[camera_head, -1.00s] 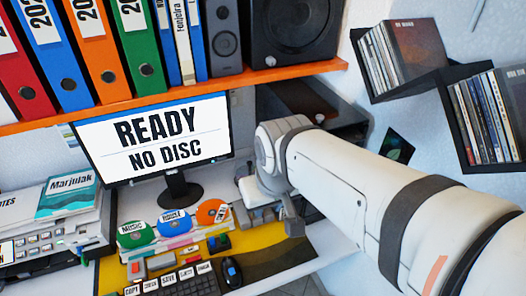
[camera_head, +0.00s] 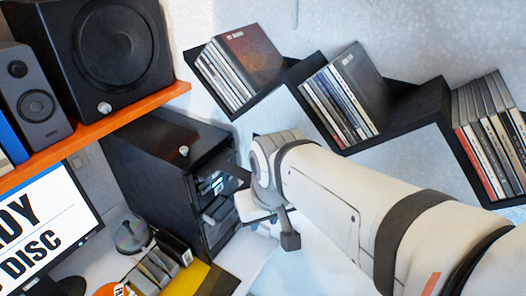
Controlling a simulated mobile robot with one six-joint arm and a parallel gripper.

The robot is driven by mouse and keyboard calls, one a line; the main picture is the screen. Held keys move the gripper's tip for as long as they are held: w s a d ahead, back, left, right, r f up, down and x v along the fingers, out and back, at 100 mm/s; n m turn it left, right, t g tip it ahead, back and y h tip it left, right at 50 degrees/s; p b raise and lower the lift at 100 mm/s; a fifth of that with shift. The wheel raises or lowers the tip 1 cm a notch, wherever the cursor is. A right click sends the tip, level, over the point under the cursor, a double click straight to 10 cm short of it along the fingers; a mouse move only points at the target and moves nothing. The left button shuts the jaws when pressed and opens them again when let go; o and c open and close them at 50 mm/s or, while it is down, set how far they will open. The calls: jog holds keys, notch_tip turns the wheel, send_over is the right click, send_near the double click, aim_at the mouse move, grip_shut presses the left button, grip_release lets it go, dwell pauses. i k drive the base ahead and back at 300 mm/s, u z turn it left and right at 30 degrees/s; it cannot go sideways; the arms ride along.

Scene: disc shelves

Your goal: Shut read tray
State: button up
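A black disc tower (camera_head: 135,147) stands on the desk left of my arm. Several drive slots or trays (camera_head: 215,210) show on its right-hand front, and a dark piece (camera_head: 235,170) sticks out near the top, partly hidden by my wrist. I cannot tell which one is the read tray. My gripper (camera_head: 272,226) is just right of the tower front, mostly hidden behind my own wrist; one dark finger hangs below it. I cannot tell whether it touches a tray or how far its fingers are apart. The monitor (camera_head: 45,220) is cut off and shows "DISC".
An orange shelf (camera_head: 90,135) with speakers is above the tower. Black zigzag wall shelves (camera_head: 400,115) with disc cases run along the right wall, above my arm. A clear disc spindle (camera_head: 132,237) and a small rack (camera_head: 160,268) stand on the desk by the tower.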

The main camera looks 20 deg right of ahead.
aim_at(219, 161)
jog(key=z, duration=0.2)
jog(key=k, duration=0.5)
jog(key=z, duration=1.05)
jog(key=k, duration=1)
jog(key=u, duration=0.6)
jog(key=i, duration=1)
jog(key=u, duration=0.05)
